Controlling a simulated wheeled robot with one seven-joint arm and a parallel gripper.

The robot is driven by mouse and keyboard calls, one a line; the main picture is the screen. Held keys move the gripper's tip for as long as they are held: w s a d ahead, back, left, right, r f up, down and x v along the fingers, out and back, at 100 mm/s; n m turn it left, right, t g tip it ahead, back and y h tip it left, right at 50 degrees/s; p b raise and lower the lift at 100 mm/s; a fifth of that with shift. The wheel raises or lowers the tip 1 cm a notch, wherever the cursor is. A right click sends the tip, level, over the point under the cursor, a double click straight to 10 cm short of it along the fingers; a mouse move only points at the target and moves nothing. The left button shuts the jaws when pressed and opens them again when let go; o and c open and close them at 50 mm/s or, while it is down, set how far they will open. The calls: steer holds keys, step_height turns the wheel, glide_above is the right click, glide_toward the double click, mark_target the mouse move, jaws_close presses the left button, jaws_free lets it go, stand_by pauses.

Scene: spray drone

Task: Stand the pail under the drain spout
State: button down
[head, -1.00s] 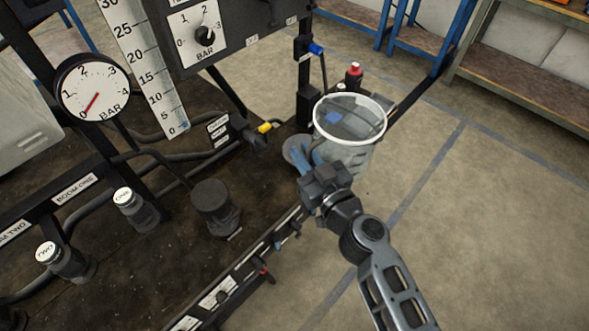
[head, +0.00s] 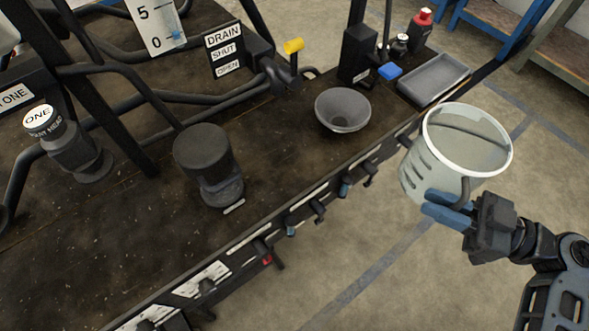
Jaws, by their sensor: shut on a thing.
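The pail (head: 418,165) is a pale, translucent bucket with a white rim. It is upright and hangs in the air just off the right edge of the bench. My gripper (head: 450,208) has blue fingers shut on the pail's near side, by its handle. The drain spout (head: 280,78) is a dark fitting below a yellow lever (head: 293,46), beside a DRAIN SHUT/OPEN label (head: 224,50). The pail is to the right of the spout and apart from it. The bench under the spout looks bare.
A grey bowl (head: 342,110) stands on the bench between spout and pail. A dark capped cylinder (head: 207,165) stands left. Small fittings line the bench edge (head: 318,210).

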steer(key=w+a+f+p, duration=0.1)
steer(key=w+a, duration=0.2)
steer(key=a, duration=0.6)
steer(key=w+a+f+n+g+p, duration=0.1)
steer(key=w+a+p, duration=0.1)
steer(key=a, duration=0.8)
steer(key=w+a+f+g+y+p, duration=0.1)
steer(key=w+a, duration=0.3)
steer(key=a, duration=0.5)
steer(key=shift+a+f+n+p, duration=0.2)
steer(key=shift+a+n+p, duration=0.15)
steer(key=shift+p, duration=0.2)
steer(key=shift+f, duration=0.1)
steer(key=shift+s+f+b, duration=0.1)
steer(key=shift+f+b, duration=0.15)
steer(key=shift+b, duration=0.05)
steer(key=c, duration=1.1)
jaws_free()
steer(key=shift+r, duration=0.1)
steer(key=shift+r, duration=0.1)
